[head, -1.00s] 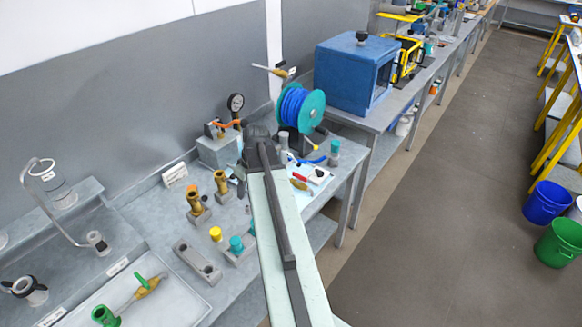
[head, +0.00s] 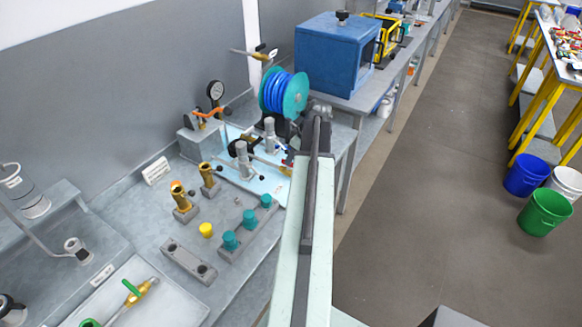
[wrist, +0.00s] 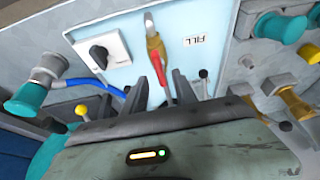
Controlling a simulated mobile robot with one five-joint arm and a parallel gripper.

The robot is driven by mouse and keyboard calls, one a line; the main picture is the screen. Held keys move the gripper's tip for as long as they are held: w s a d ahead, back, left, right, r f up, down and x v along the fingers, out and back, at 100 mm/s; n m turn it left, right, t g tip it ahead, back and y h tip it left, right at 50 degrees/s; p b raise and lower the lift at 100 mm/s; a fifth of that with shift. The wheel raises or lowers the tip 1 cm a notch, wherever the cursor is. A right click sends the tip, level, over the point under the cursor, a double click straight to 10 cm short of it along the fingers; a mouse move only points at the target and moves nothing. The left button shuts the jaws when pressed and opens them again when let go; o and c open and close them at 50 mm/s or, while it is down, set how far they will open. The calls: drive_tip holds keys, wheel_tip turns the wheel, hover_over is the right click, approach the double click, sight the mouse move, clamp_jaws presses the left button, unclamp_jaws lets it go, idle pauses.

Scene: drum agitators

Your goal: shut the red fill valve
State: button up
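The fill valve (wrist: 153,42) has a brass body and a red lever (wrist: 160,66). It is mounted on a light blue panel (wrist: 122,74) beside a "FILL" label (wrist: 196,42) in the wrist view. The lever points toward my gripper (wrist: 160,88). My gripper's two dark fingers are apart, and the lever's end shows between them in the picture; I cannot tell whether they touch it. In the head view the light blue panel (head: 272,190) is partly hidden behind my arm, and the valve cannot be made out clearly there.
A black knob on a white plate (wrist: 100,50) and a blue hose (wrist: 92,86) are close by. Brass fittings (head: 181,203), a block with teal knobs (head: 249,221), a blue hose reel (head: 284,92) and a blue cabinet (head: 330,52) crowd the bench.

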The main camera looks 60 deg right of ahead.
drive_tip(key=b+x, duration=0.1)
drive_tip(key=x, duration=0.2)
drive_tip(key=shift+s, duration=0.1)
drive_tip(key=shift+r, duration=0.1)
clamp_jaws()
